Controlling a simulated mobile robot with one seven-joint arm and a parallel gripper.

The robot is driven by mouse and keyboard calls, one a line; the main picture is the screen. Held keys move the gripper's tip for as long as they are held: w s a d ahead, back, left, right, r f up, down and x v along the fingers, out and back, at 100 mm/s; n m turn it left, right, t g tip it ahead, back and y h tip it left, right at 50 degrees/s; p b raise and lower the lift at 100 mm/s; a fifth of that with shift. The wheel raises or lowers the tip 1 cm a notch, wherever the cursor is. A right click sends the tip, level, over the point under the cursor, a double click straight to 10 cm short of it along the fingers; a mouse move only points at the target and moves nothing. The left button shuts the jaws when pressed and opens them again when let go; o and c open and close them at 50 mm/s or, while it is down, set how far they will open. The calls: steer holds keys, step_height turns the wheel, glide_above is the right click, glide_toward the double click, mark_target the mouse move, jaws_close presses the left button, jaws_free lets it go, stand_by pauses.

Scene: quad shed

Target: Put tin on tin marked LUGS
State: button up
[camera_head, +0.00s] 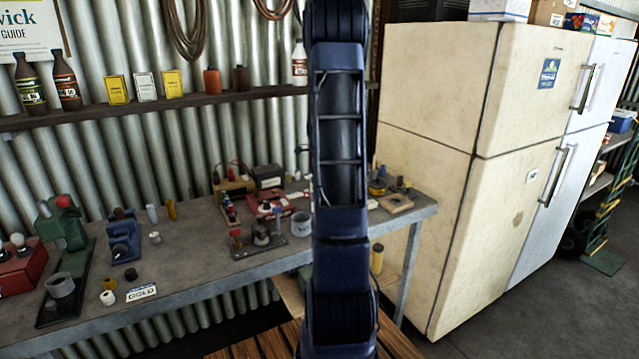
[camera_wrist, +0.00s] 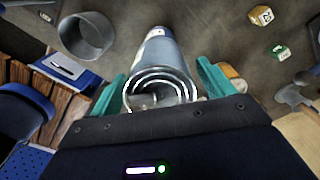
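In the wrist view, a silver-grey tin (camera_wrist: 160,60) with a pale label patch on its side sits between the two teal fingers of my gripper (camera_wrist: 161,78). Its ringed end faces the camera, and its lower edge is hidden by the gripper body. The fingers appear to press on both sides of it. A wider, plain grey open round tin (camera_wrist: 85,50) stands apart at upper left. I cannot read LUGS on either one. In the head view, my arm hides the gripper and the held tin.
The grey workbench (camera_head: 195,270) holds several fixtures, a grey cup (camera_head: 300,225), a green stand (camera_head: 62,245) and a GOLD plate (camera_head: 141,292). A cream fridge (camera_head: 425,165) stands right of it. Small dice-like blocks (camera_wrist: 261,15) lie at upper right in the wrist view.

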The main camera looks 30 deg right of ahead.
steer(key=shift+r, duration=0.15)
step_height(320, 180, up, 11)
steer(key=shift+r, duration=0.1)
steer(key=shift+s+a+r, duration=0.1)
steer(key=shift+r, duration=0.35)
steer(key=s+a+r+n+t, duration=0.1)
steer(key=s+a+r+n, duration=0.3)
steer(key=s+a+n, duration=0.25)
steer(key=s+a+r+n+t, duration=0.1)
steer(key=s+a+r+n, duration=0.2)
steer(key=s+a+n, duration=0.4)
steer(key=s+a+f+n+t, duration=0.1)
steer(key=s+a+n, duration=0.4)
steer(key=s+n, duration=0.1)
steer(key=s+a+f+n+t, duration=0.1)
steer(key=s+a+n, duration=0.4)
steer(key=s, duration=0.4)
steer(key=shift+a+n+t, duration=0.25)
steer(key=shift+n+t, duration=0.05)
steer(key=shift+n, duration=0.05)
